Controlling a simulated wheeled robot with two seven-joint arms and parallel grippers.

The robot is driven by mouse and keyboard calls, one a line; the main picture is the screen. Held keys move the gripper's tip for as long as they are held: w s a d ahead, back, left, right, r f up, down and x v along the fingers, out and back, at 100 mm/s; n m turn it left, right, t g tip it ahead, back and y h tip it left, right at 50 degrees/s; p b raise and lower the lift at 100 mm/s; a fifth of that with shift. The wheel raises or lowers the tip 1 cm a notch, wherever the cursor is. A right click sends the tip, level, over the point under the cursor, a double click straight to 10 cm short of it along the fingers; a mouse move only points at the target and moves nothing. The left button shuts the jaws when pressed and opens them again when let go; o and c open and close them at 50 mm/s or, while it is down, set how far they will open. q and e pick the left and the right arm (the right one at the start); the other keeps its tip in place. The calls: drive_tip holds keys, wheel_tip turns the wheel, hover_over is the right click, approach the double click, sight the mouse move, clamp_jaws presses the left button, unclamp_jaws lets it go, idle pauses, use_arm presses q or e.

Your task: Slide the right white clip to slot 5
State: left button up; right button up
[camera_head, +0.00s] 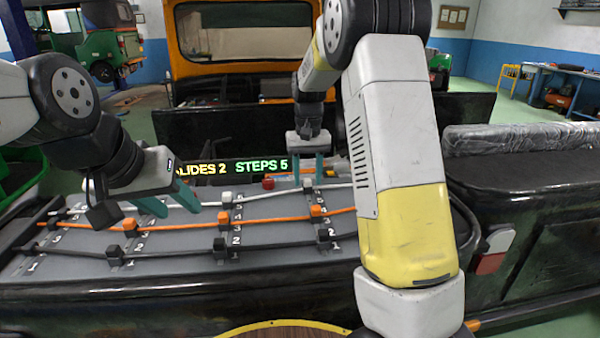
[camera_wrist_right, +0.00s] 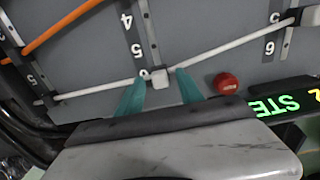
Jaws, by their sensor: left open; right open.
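The right white clip (camera_wrist_right: 160,79) sits on the white cable in the right wrist view, beside a partly covered number that looks like 6. Numbers 5 and 4 follow up its slotted rail (camera_wrist_right: 146,35). It also shows in the head view (camera_head: 308,184). My right gripper (camera_wrist_right: 160,86) is open, with one teal finger on each side of the clip and gaps visible. In the head view the right gripper (camera_head: 308,172) points down at the far edge of the panel. My left gripper (camera_head: 167,203) is open and empty above the panel's left part.
A red button (camera_head: 268,183) stands near the display (camera_head: 232,168), which reads SLIDES 2, STEPS 5. A middle white clip (camera_head: 227,197) and several orange and black clips sit on the grey panel (camera_head: 180,240). A black seat (camera_head: 515,180) is at right.

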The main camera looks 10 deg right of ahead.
clamp_jaws()
idle(1.4)
